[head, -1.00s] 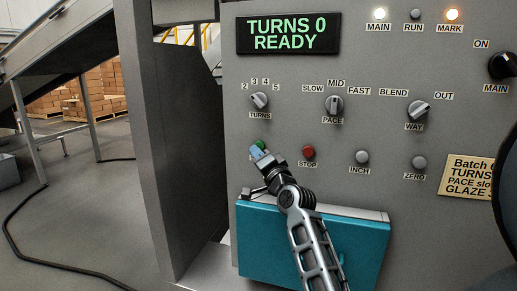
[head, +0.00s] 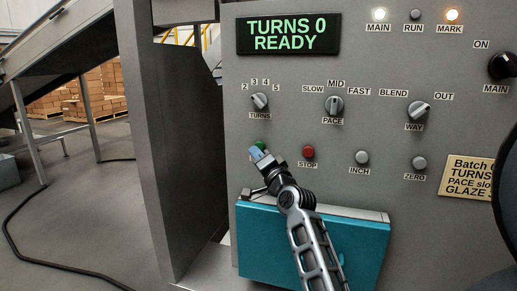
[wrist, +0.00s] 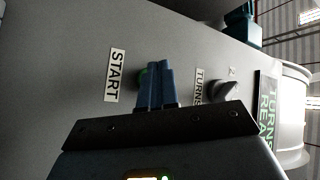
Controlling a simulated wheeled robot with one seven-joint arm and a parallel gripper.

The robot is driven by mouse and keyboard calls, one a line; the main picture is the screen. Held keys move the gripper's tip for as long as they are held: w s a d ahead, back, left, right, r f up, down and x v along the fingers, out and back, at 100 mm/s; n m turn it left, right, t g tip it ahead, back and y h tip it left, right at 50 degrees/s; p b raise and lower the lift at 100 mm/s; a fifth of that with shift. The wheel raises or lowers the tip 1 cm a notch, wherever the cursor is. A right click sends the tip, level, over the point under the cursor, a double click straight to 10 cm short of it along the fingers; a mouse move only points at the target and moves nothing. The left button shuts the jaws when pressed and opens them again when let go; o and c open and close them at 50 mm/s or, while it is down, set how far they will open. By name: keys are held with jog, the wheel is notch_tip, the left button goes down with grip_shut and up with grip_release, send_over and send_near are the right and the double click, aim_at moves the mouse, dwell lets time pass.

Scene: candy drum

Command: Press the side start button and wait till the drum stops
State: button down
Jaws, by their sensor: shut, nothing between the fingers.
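The green start button (head: 260,144) is on the grey control panel, left of the red stop button (head: 308,151). In the wrist view its green edge (wrist: 143,76) shows beside the START label (wrist: 115,75), mostly hidden behind my fingers. My gripper (head: 257,153) is shut and empty, with its blue fingertips at the start button. In the wrist view the two fingers (wrist: 156,68) lie together over the button. I cannot tell whether they touch it. The display (head: 288,34) reads TURNS 0 READY. The MAIN and MARK lamps are lit, and the RUN lamp (head: 413,15) is dark.
The TURNS (head: 259,101), PACE (head: 334,104) and WAY (head: 416,110) knobs sit above the button row. INCH (head: 362,157) and ZERO (head: 419,163) buttons are to the right. A teal box (head: 315,244) juts out below the buttons, under my arm.

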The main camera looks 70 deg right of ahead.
jog(key=shift+d, duration=0.1)
dwell(0.6)
jog(key=shift+d+b, duration=0.3)
